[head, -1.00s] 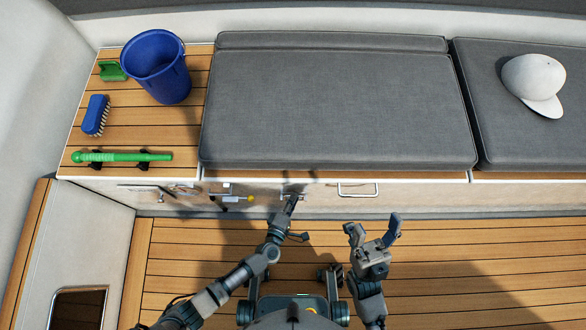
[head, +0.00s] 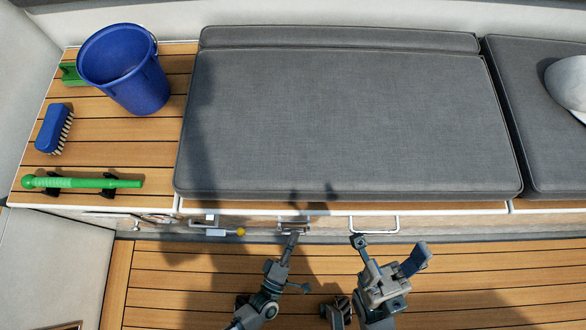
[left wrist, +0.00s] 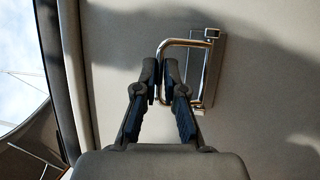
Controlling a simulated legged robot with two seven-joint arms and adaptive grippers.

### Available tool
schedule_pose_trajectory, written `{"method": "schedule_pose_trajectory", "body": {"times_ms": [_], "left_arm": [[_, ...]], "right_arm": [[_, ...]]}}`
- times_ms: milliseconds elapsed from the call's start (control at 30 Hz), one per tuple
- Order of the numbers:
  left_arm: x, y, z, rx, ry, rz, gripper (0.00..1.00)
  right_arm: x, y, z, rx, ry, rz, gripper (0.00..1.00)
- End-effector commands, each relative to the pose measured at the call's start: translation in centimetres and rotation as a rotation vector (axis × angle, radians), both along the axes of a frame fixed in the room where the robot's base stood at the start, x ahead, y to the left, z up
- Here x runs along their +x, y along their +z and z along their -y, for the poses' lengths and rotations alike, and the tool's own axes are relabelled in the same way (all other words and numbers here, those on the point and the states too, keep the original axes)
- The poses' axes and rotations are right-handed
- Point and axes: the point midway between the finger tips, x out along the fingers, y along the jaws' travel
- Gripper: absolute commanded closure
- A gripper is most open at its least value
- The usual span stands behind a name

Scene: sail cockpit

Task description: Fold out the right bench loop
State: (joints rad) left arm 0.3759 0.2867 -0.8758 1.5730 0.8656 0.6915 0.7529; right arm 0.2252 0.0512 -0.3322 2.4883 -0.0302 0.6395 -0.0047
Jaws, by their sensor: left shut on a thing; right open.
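The right bench loop (head: 374,230), a pale metal U, shows on the bench front below the cushion in the head view. It appears to stand out from the front, but its angle is hard to judge. The left bench loop (head: 300,230) is beside it. My left gripper (head: 293,236) is shut on the left loop; in the left wrist view, its fingers (left wrist: 161,78) pinch the bar of the shiny loop (left wrist: 182,43), which hangs on a hinge plate. My right gripper (head: 390,248) is open and empty, just below the right loop, apart from it as far as I can see.
The grey cushion (head: 340,120) covers the bench above the loops. A blue bucket (head: 125,75), blue brush (head: 54,128) and green handle (head: 85,182) are on the wooden top at left. A yellow-tipped fitting (head: 238,231) sits left of the left loop. The wooden floor (head: 490,285) is clear at right.

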Motion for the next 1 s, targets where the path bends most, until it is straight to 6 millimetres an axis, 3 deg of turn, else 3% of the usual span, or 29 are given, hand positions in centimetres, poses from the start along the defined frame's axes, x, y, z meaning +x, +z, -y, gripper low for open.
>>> {"method": "schedule_pose_trajectory", "body": {"times_ms": [33, 400, 967, 1000], "left_arm": [[-0.5, -1.6, -0.2, 0.007, -0.001, 0.009, 1.0], [-0.8, -1.4, -0.2, 0.01, 0.0, 0.194, 1.0], [-0.9, -1.5, -0.3, 0.009, 0.003, 0.226, 1.0], [-0.9, -1.5, -0.3, 0.009, 0.003, 0.226, 0.81]], "right_arm": [[0.3, -0.7, -0.1, 0.001, 0.0, 0.008, 0.34], [0.2, 0.4, -0.2, -0.001, 0.001, 0.054, 0.34], [0.5, 0.3, -0.2, -0.001, 0.001, 0.053, 0.34], [0.5, 0.3, -0.2, -0.001, 0.001, 0.053, 0.34]]}}
